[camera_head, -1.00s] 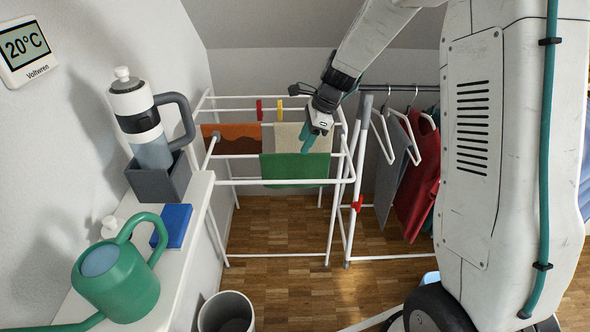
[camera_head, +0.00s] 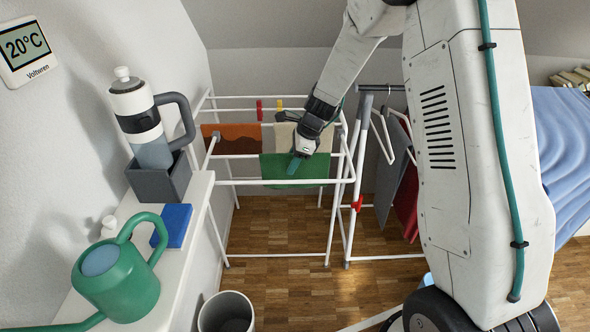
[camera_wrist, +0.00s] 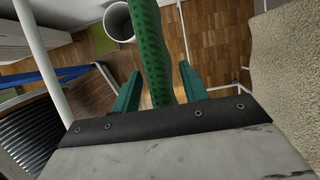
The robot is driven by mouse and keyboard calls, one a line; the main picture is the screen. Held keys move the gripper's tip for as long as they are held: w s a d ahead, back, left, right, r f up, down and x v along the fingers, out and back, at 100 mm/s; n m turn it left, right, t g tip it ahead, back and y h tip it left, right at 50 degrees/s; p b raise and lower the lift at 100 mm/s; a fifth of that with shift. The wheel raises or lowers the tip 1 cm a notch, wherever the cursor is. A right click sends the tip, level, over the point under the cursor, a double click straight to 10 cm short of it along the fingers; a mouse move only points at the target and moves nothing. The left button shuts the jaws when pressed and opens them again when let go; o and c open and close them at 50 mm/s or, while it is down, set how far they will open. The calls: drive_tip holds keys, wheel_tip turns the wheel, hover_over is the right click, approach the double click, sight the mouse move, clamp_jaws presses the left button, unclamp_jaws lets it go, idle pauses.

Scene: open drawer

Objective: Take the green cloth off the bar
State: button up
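The green cloth (camera_head: 275,170) hangs over the front bar of the white drying rack (camera_head: 228,180). My gripper (camera_head: 295,164) is at the cloth's upper right part in the head view and covers a bit of it. In the wrist view, the green cloth (camera_wrist: 150,50) runs edge-on between the two teal fingers of my gripper (camera_wrist: 158,88). The fingers stand apart, with a visible gap on each side of the cloth. The cloth's far side is hidden in the head view.
An orange-brown cloth (camera_head: 232,140) and a cream cloth (camera_head: 284,136) hang on the rack behind; the cream one is close on the right in the wrist view (camera_wrist: 285,80). A red peg (camera_head: 259,110) and yellow peg (camera_head: 279,107) sit on a rear bar. Hanging clothes (camera_head: 398,195) are to the right.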

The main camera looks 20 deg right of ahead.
clamp_jaws()
drive_tip(key=shift+r, duration=0.1)
